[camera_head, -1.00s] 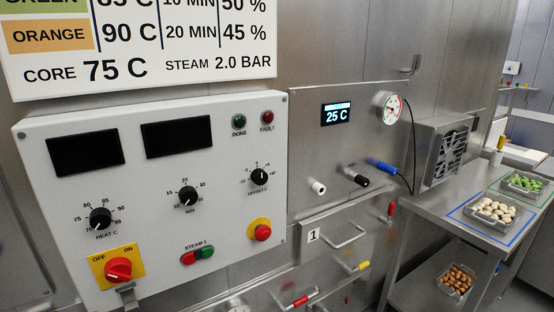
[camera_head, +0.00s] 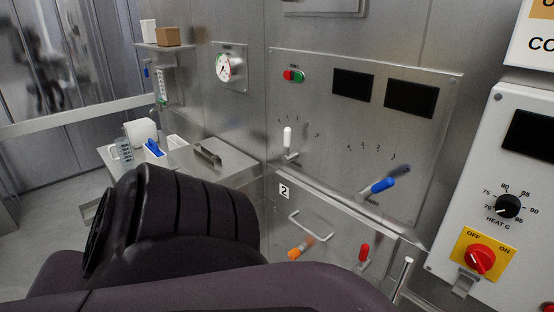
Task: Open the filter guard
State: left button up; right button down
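I see nothing in the current head view that I can identify as the filter guard. A grey slatted housing on the steel wall showed at the right one second ago and is now out of view; I cannot tell whether it is the guard. A dark arm of mine fills the lower left and bottom of the view, hiding part of the steel front and counter. Neither of my grippers shows.
A steel panel (camera_head: 330,125) carries a white lever (camera_head: 288,139), a blue lever (camera_head: 383,185) and dark displays. Below is drawer 2 with a handle (camera_head: 309,228). A white control box (camera_head: 490,140) stands right. A counter (camera_head: 215,175) with a lidded hatch lies left.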

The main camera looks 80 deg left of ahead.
aim_at(237, 168)
jog(key=u, duration=2.75)
